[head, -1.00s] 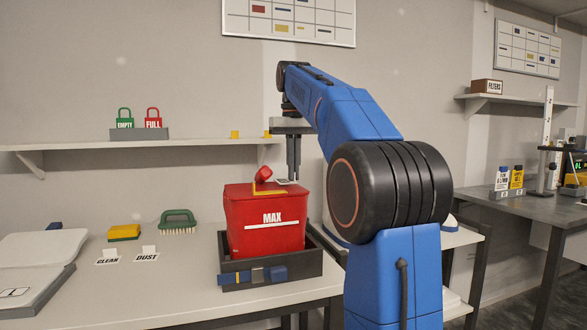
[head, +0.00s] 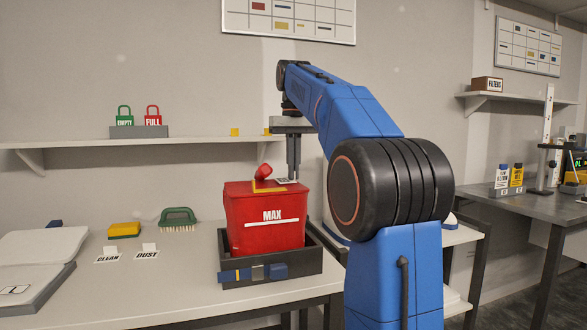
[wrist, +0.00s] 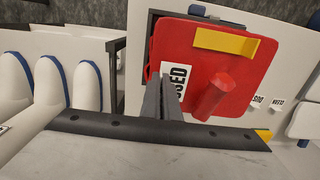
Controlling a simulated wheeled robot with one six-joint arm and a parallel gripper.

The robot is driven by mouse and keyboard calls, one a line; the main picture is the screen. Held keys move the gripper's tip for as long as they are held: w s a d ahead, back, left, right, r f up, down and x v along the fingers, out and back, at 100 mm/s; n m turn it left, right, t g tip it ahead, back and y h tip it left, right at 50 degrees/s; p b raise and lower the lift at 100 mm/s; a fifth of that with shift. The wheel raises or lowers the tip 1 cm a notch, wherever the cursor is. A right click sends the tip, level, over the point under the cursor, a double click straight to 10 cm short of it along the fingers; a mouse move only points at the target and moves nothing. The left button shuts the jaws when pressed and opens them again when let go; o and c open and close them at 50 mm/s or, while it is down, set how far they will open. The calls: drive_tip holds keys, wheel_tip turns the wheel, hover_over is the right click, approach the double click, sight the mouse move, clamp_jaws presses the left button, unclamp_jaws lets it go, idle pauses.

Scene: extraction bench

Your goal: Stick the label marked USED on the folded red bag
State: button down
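The red bag (head: 265,237), marked MAX, stands upright in a dark tray (head: 312,264). Its flat red top also shows in the wrist view (wrist: 232,90), with a yellow strip and a red spout. The white USED label (head: 286,181) is at the right of the bag's top, at my fingertips. In the wrist view the label (wrist: 181,72) lies against the bag's top near its edge, its first letter partly hidden by a finger. My gripper (head: 293,176) points down with its fingers close together on the label's edge. Whether the label fully touches the bag is unclear.
A green brush (head: 178,217), a yellow sponge (head: 124,230) and CLEAN and DUST cards stand left on the bench. A wall shelf (head: 75,143) with padlocks runs behind.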

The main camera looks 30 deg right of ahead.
drive_tip(key=shift+f, duration=0.4)
idle(1.0)
drive_tip(key=c, duration=1.9)
unclamp_jaws()
drive_tip(key=shift+c, duration=0.2)
drive_tip(key=shift+r, duration=0.1)
